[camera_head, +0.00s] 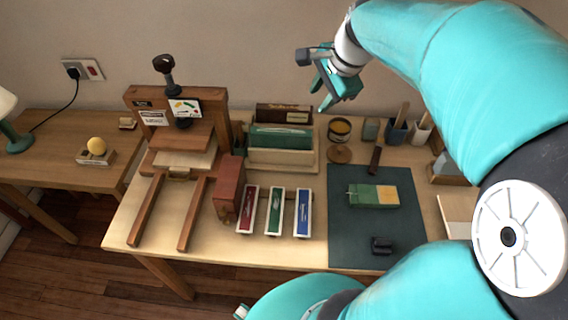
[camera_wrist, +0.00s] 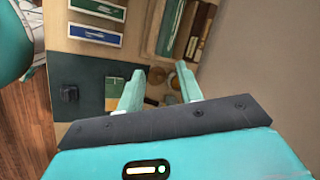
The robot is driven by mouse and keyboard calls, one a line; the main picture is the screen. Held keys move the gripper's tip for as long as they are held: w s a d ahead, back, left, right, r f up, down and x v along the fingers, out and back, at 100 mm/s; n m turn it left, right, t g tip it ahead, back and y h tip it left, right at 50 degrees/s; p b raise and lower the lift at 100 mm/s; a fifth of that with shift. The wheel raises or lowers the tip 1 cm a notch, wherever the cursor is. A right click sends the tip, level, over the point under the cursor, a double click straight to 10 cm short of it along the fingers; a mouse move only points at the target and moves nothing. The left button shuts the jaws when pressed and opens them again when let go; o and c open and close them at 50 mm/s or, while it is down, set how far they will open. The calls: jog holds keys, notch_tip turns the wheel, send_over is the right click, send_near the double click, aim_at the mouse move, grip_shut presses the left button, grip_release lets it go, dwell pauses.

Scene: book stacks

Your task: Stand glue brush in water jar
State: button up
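My gripper (camera_head: 322,94) hangs in the air above the back of the workbench, near the wall. In the wrist view my gripper (camera_wrist: 160,82) has its two teal fingers apart, with nothing held between them. Below it stands a round pot with yellowish contents (camera_head: 340,129), with a round wooden disc (camera_head: 340,154) in front. At the back right, a dark blue cup (camera_head: 397,132) and a pale cup (camera_head: 420,133) each show a light wooden handle sticking up. I cannot tell for sure which handle is the glue brush or which vessel is the water jar.
A green mat (camera_head: 350,225) carries a green and yellow book (camera_head: 373,195) and a small black object (camera_head: 381,245). A wooden press (camera_head: 178,130), a rack of boards (camera_head: 280,153) and coloured trays (camera_head: 274,211) fill the left. A brown-handled tool (camera_head: 375,159) lies at the mat's back edge.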

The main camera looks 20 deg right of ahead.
jog(key=s+a+f+n+t+h, duration=0.1)
jog(key=s+a+n, duration=1.3)
jog(key=n, duration=0.3)
jog(key=shift+a+f+n, duration=0.2)
jog(key=shift+a+n, duration=0.2)
jog(key=shift+a, duration=0.3)
jog(key=shift+c, duration=0.8)
